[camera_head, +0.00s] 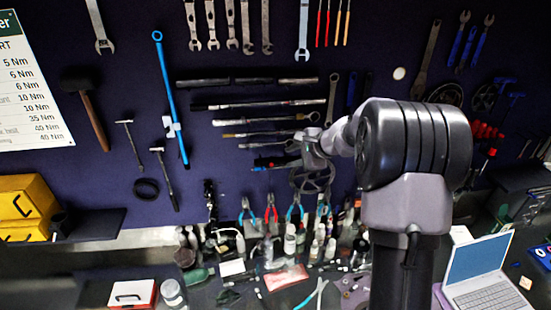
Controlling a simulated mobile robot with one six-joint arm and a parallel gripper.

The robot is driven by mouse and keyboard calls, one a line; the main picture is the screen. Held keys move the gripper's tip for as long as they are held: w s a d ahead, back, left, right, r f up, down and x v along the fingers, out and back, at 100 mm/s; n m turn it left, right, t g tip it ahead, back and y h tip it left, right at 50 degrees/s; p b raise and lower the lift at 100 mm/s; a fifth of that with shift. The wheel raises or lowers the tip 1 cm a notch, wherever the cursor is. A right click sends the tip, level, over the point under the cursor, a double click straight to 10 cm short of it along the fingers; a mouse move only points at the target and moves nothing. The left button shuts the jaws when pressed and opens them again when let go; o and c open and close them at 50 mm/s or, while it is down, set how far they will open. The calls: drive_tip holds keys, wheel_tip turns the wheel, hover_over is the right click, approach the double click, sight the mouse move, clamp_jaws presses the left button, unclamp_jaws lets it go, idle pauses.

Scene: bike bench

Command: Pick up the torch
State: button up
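My arm rises at the right of the middle and reaches away from the camera toward the tool wall. Its far end, with my gripper (311,152), shows small in front of the dark wall. The fingers are too small and too mixed with the tools behind to tell whether they are open or shut. I cannot pick out the torch with certainty. Many small things stand and lie on the workbench (205,297), and my arm hides part of it.
A laptop (484,273) is open at right. Yellow bins (25,205) sit at far left.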

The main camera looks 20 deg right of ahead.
sight(283, 160)
drive_tip(key=p+x, duration=0.1)
drive_tip(key=x, duration=0.4)
drive_tip(key=shift+w+a+f+p, duration=0.1)
drive_tip(key=shift+w+f+p, duration=0.1)
drive_tip(key=shift+p, duration=0.2)
drive_tip(key=shift+s, duration=0.15)
drive_tip(key=shift+s+r, duration=0.15)
drive_tip(key=shift+c, duration=1.3)
drive_tip(key=c, duration=0.3)
clamp_jaws()
drive_tip(key=shift+b, duration=0.3)
